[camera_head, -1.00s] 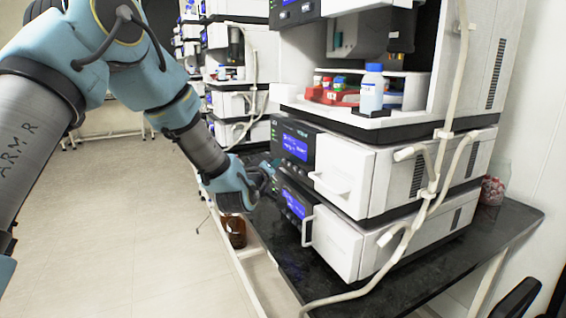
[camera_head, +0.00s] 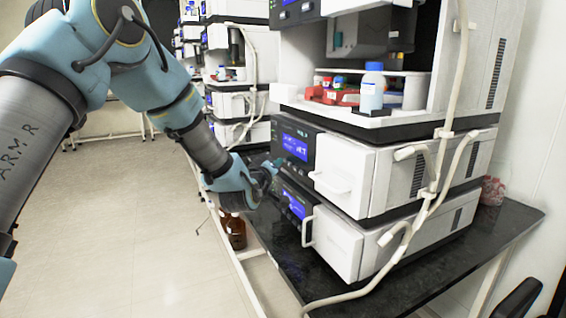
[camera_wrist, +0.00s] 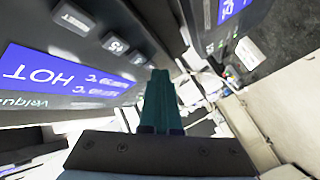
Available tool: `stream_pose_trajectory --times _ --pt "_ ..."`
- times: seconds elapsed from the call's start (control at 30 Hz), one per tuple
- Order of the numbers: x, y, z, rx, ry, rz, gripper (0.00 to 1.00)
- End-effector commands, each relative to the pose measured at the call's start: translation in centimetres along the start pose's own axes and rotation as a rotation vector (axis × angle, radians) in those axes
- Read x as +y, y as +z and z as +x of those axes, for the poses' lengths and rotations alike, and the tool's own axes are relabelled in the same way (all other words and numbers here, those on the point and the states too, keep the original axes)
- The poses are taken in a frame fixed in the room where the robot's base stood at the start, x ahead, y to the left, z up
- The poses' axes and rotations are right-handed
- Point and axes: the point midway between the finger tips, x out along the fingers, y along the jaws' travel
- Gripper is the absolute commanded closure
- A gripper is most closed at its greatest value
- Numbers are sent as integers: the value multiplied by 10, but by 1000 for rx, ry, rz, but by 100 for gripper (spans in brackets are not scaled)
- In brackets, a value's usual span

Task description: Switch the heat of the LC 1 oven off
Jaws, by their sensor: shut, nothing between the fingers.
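A stack of white and black instrument modules stands on a dark bench. The upper lower-stack module has a lit blue display (camera_head: 295,147); the module below it has another blue display (camera_head: 294,205). My gripper (camera_head: 274,166) is at the left front of these modules, its fingertips near their dark panels. In the wrist view, my teal fingers (camera_wrist: 159,92) are together and empty. Beside them is a dark panel with a blue screen (camera_wrist: 68,75) that reads HOT and °C, upside down. Buttons (camera_wrist: 115,44) run along it toward my fingertips. I cannot tell whether the tips touch a button.
A blue-capped bottle (camera_head: 373,88) and small vials stand on the shelf above. A pale hose (camera_head: 426,190) runs down the stack's side. Brown bottles (camera_head: 233,230) sit left of the black bench (camera_head: 370,292). Open floor (camera_head: 110,220) lies to the left.

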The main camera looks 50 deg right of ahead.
Motion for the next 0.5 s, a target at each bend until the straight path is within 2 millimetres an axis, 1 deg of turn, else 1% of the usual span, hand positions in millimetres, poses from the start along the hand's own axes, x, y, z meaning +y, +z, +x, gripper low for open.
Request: stream_pose_trajectory --times 0.3,0.5 --pt "-8 -6 -10 0 0 0 100" --pt "-8 -8 -12 -1 0 0 100"
